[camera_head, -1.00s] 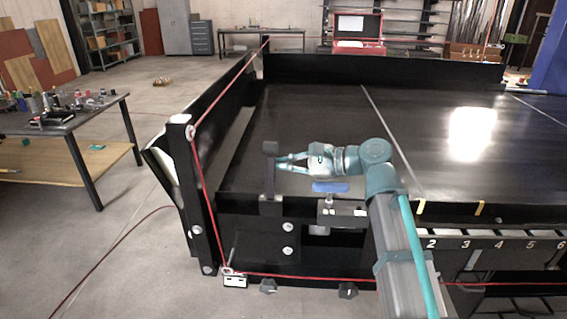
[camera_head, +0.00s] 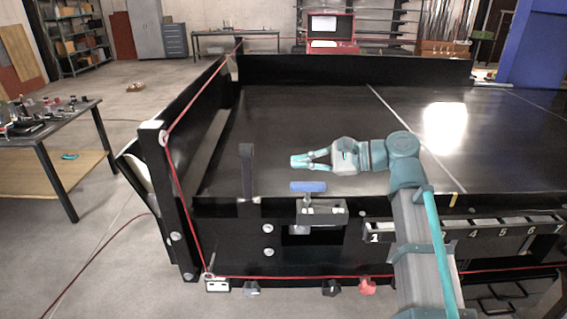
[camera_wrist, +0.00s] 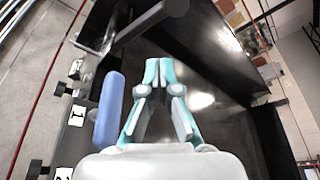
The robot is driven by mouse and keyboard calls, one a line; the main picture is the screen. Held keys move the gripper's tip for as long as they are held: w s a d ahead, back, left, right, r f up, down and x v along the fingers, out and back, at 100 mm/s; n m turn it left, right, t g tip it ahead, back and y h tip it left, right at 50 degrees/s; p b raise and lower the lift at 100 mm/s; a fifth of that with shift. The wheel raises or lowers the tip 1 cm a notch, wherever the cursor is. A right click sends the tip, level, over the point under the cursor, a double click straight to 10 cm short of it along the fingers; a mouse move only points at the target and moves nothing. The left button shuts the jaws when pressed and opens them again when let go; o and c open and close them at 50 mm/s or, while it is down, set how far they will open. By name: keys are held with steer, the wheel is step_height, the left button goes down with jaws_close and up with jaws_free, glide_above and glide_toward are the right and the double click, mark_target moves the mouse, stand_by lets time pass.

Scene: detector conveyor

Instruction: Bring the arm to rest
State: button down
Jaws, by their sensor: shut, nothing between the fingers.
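My gripper (camera_head: 296,160) is above the near left part of the black conveyor bed (camera_head: 290,125). Its teal fingers point left and are closed together, with nothing between them. The closed fingertips also show in the wrist view (camera_wrist: 158,66). My arm rises from the lower right of the head view and bends left at the elbow. A blue handle (camera_head: 308,186) sits at the conveyor's front edge, just below the gripper in the head view. In the wrist view the blue handle (camera_wrist: 110,108) is left of the fingers, apart from them.
A black upright post (camera_head: 247,170) stands left of the fingertips. A red cord (camera_head: 290,277) runs along the front. A numbered strip (camera_head: 480,233) lies to the right. A cluttered table (camera_head: 50,128) stands at the left. The conveyor surface is bare.

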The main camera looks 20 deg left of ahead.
steer(key=shift+w+d+r, duration=0.15)
steer(key=shift+d, duration=0.55)
